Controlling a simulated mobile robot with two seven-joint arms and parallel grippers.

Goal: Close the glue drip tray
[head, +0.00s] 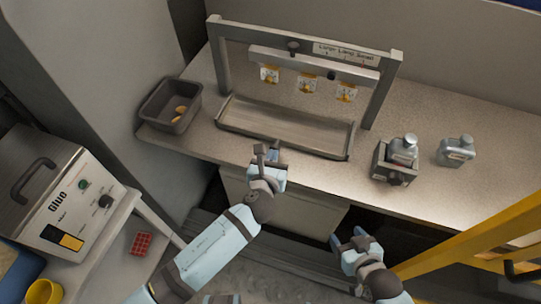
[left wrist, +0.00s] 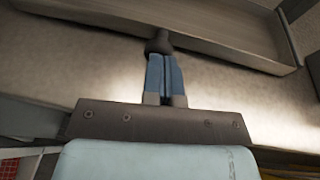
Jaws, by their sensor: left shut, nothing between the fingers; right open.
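A shallow grey metal tray (head: 283,137), which I take for the glue drip tray, lies on the counter below an upright metal frame. Its rim runs across the top of the left wrist view (left wrist: 215,47). My left gripper (head: 271,148) is at the tray's front edge, its blue fingers shut together with nothing between them. In the left wrist view, the fingertips (left wrist: 163,58) are right at a dark rounded knob (left wrist: 160,42) by the tray's front; I cannot tell whether they touch. My right gripper (head: 347,237) is open and empty, lower right, in front of the counter.
The frame (head: 315,62) carries several yellow-labelled parts. A dark bin (head: 155,119) stands left of the tray. A bottle in a dark holder (head: 395,165) and another bottle (head: 457,151) stand right. The glue machine (head: 68,200) is at far left, yellow rails (head: 470,238) at right.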

